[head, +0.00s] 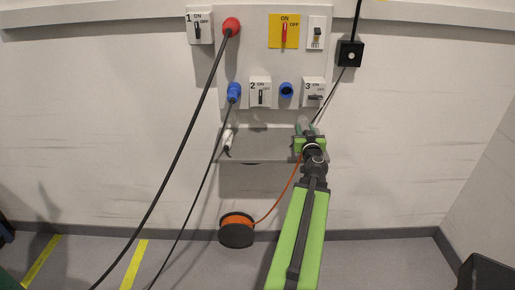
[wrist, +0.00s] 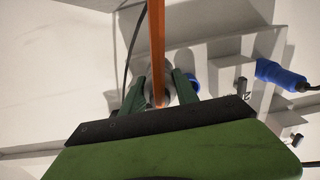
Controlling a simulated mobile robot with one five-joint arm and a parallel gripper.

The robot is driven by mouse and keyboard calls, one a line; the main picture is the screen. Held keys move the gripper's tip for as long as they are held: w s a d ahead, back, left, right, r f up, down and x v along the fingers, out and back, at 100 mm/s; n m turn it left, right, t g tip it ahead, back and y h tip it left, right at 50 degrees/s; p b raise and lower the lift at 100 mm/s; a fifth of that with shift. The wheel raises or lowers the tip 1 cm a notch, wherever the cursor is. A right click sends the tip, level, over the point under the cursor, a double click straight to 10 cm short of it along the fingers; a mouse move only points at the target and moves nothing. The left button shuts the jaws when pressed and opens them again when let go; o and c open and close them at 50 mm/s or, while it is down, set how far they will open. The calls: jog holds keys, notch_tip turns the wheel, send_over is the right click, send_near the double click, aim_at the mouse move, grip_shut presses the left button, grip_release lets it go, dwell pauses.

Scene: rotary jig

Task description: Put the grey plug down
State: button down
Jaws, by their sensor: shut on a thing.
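My gripper (head: 305,128) is shut on the grey plug (head: 302,121), in front of the right end of the grey shelf (head: 262,150). In the wrist view the gripper's green fingers (wrist: 160,88) stand on both sides of the plug (wrist: 171,97). The orange cable (wrist: 156,45) runs across the plug and hides part of it. In the head view the orange cable (head: 281,198) runs down to a reel (head: 237,231) on the floor. I cannot tell whether the plug touches the shelf.
A white-tipped plug (head: 228,139) is at the shelf's left end. Above are an empty blue socket (head: 286,90), a blue plug (head: 234,91), a red plug (head: 231,26) and several switches. A black box (head: 349,54) hangs at right. The shelf's middle is clear.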

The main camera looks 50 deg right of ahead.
jog(key=shift+s+d+f, duration=0.1)
jog(key=shift+d+f, duration=0.1)
jog(key=shift+f, duration=0.1)
jog(key=shift+s+r, duration=0.1)
jog(key=b, duration=0.7)
send_over(277, 150)
notch_tip(277, 150, down, 7)
jog(key=shift+r, duration=0.1)
notch_tip(277, 150, down, 4)
jog(key=b, duration=0.4)
jog(key=shift+f, duration=0.25)
jog(key=c, duration=0.9)
grip_release()
jog(key=shift+r, duration=0.1)
jog(key=shift+r, duration=0.1)
